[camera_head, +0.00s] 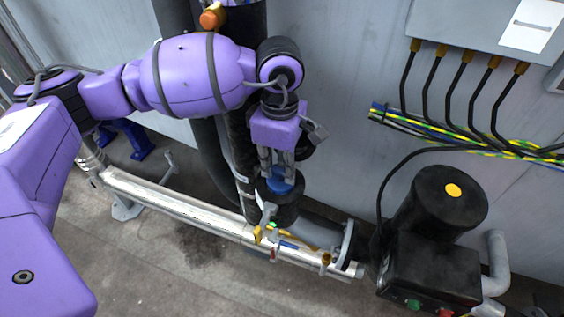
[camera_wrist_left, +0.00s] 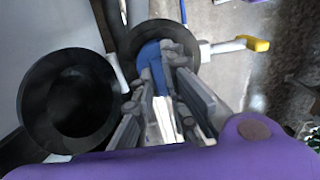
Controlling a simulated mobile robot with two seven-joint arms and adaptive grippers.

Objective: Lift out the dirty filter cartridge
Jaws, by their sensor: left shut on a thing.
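My left gripper (camera_head: 279,172) points down in the head view. Its fingers are shut on a blue-topped part, which I take to be the filter cartridge (camera_head: 281,184). The blue part sits at the mouth of a black round housing (camera_head: 285,212), and its lower portion is hidden. In the left wrist view, the gripper (camera_wrist_left: 163,70) has a finger on each side of the blue part (camera_wrist_left: 151,56), with the black housing rim (camera_wrist_left: 165,25) around it. I cannot tell whether the cartridge has risen. My right gripper is not in view.
A silver pipe (camera_head: 180,202) runs below the housing. A black motor unit (camera_head: 435,225) stands at right. Cables hang from a grey box (camera_head: 480,25) on the wall. A black open-topped cylinder (camera_wrist_left: 70,105) is close left of the gripper. A yellow-handled valve (camera_wrist_left: 252,43) is beside the housing.

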